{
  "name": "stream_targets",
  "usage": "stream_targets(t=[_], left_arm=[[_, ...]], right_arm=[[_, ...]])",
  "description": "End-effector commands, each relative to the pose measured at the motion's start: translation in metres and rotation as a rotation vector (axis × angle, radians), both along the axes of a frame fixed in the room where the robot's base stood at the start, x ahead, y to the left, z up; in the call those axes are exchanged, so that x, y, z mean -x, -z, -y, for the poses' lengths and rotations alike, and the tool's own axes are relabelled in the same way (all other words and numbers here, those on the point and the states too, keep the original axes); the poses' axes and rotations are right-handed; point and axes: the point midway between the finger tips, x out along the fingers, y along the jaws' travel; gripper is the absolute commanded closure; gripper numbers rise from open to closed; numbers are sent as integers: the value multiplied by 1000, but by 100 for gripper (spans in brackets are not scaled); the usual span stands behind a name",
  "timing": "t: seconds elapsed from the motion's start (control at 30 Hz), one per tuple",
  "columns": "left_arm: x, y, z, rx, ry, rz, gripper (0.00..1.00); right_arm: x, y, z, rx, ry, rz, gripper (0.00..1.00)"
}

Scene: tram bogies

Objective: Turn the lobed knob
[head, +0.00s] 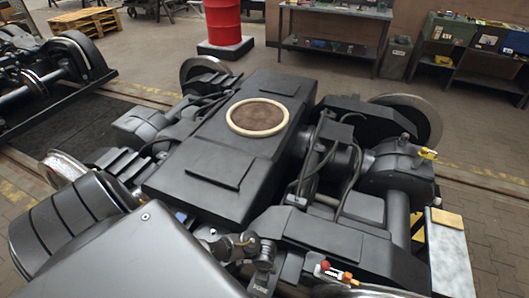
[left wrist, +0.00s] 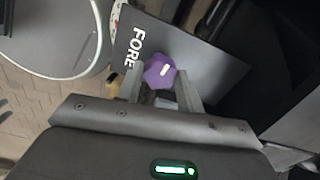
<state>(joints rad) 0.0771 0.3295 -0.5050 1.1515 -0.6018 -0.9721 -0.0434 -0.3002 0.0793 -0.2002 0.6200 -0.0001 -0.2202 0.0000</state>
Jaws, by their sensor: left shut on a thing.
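The purple lobed knob (left wrist: 160,70), with a white mark on its face, shows in the left wrist view in front of a dark plate (left wrist: 208,66) lettered "FORE". My left gripper (left wrist: 160,84) has one finger on each side of the knob and is shut on it. The white mark slants slightly up to the right. The knob's underside and shaft are hidden. I cannot make out the knob or my left gripper in the head view. My right gripper is in neither view.
A large dark bogie (head: 215,150) with a round brown-topped, cream-rimmed centre (head: 257,117) fills the head view's middle. Cables (head: 340,165) run over its right side. A red drum (head: 223,22) and a workbench (head: 330,30) stand behind. Paved floor is clear at right.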

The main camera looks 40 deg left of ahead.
Motion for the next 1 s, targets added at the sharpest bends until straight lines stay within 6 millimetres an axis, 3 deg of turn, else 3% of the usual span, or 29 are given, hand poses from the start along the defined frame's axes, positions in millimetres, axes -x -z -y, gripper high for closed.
stream_targets(t=[0.3,1.0], left_arm=[[1,-3,1,2,-303,-1,86],[0,-2,2,3,-968,-1,86]], right_arm=[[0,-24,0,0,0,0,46],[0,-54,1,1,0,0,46]])
